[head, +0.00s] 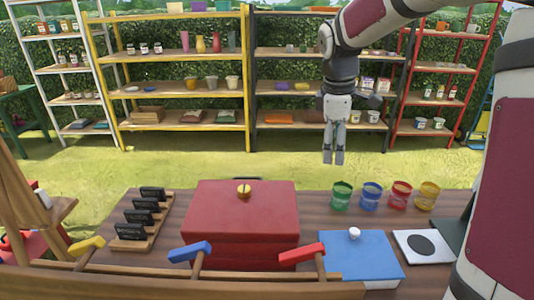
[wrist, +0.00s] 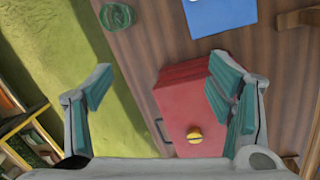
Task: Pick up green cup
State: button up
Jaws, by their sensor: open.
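The green cup (head: 341,197) stands upright on the wooden table, leftmost in a row of coloured cups. In the wrist view the green cup (wrist: 117,16) shows at the top edge, left of centre, beyond the fingers. My gripper (head: 333,160) points down and appears just above the cup in the head view, apart from it. In the wrist view my gripper (wrist: 160,88) has its fingers spread wide with nothing between them. The gap in depth to the cup is hard to judge.
Blue (head: 371,197), red (head: 400,196) and yellow (head: 427,196) cups stand right of the green one. A red box (head: 240,215) with a yellow knob is to the left. A blue box (head: 362,258) sits in front. Stocked shelves stand behind, across grass.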

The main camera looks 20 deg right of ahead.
jog(key=w+d+f+n, duration=0.2)
jog(key=w+d+f, duration=0.3)
jog(key=w+f, duration=0.1)
jog(key=n+g+y+b, duration=0.1)
jog(key=n+y+b, duration=0.1)
send_near(341, 196)
jog(key=w+d+r, duration=0.1)
jog(key=w+r, duration=0.1)
jog(key=shift+n, duration=0.3)
jog(key=f, duration=0.5)
jog(key=d+f, duration=0.1)
jog(key=f, duration=0.2)
jog(key=shift+w+f, duration=0.15)
jog(key=shift+f, duration=0.2)
jog(key=shift+w+a+f, duration=0.1)
jog(key=shift+a+f, duration=0.05)
jog(key=shift+f, duration=2.85)
jog(key=c, duration=1.2)
